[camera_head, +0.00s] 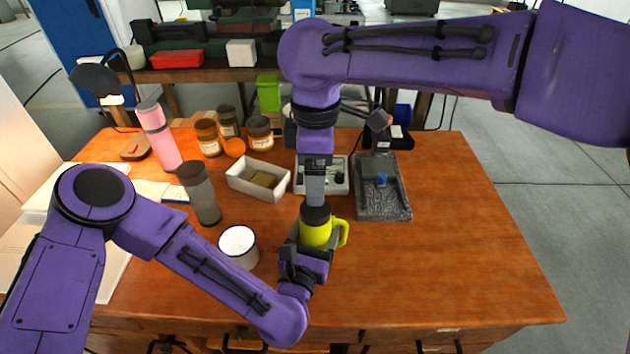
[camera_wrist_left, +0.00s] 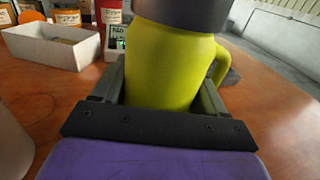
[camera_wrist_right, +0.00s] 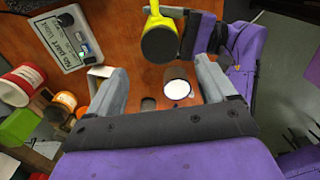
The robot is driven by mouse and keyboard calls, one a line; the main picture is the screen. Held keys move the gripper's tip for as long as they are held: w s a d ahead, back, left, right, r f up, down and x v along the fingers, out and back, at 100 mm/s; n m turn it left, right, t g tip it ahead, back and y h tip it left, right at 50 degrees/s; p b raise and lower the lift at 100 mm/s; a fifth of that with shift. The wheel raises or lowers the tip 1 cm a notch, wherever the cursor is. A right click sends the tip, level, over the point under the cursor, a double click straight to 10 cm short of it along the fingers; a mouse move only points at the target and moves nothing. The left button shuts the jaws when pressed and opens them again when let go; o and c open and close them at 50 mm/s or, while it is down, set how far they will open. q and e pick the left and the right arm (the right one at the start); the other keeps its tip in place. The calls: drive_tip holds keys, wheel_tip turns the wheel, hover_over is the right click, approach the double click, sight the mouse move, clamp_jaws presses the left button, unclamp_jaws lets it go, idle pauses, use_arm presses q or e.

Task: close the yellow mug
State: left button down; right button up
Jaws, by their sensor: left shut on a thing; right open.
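The yellow mug (camera_head: 315,236) stands upright near the table's front, its handle to the right. A dark round lid (camera_head: 315,214) covers its mouth; I cannot tell if it is fully seated. My left gripper (camera_head: 310,250) is shut around the mug's body, one finger on each side, as the left wrist view shows with the mug (camera_wrist_left: 170,68) and lid (camera_wrist_left: 185,12). My right gripper (camera_head: 315,196) points down above the lid, open and empty. In the right wrist view, the lid (camera_wrist_right: 159,46) lies beyond the fingertips, toward the top, not between them.
A white cup (camera_head: 238,246) and a grey bottle (camera_head: 200,193) stand left of the mug. Behind are a white tray (camera_head: 240,185), a white device (camera_head: 335,178) and a grey stone-like plate (camera_head: 390,205). Jars and a pink bottle (camera_head: 158,137) stand farther back. The table's right side is clear.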

drive_tip(key=shift+f, duration=4.05)
drive_tip(key=c, duration=1.1)
drive_tip(key=o, duration=1.3)
drive_tip(key=shift+c, duration=0.2)
drive_tip(key=shift+a+r, duration=0.1)
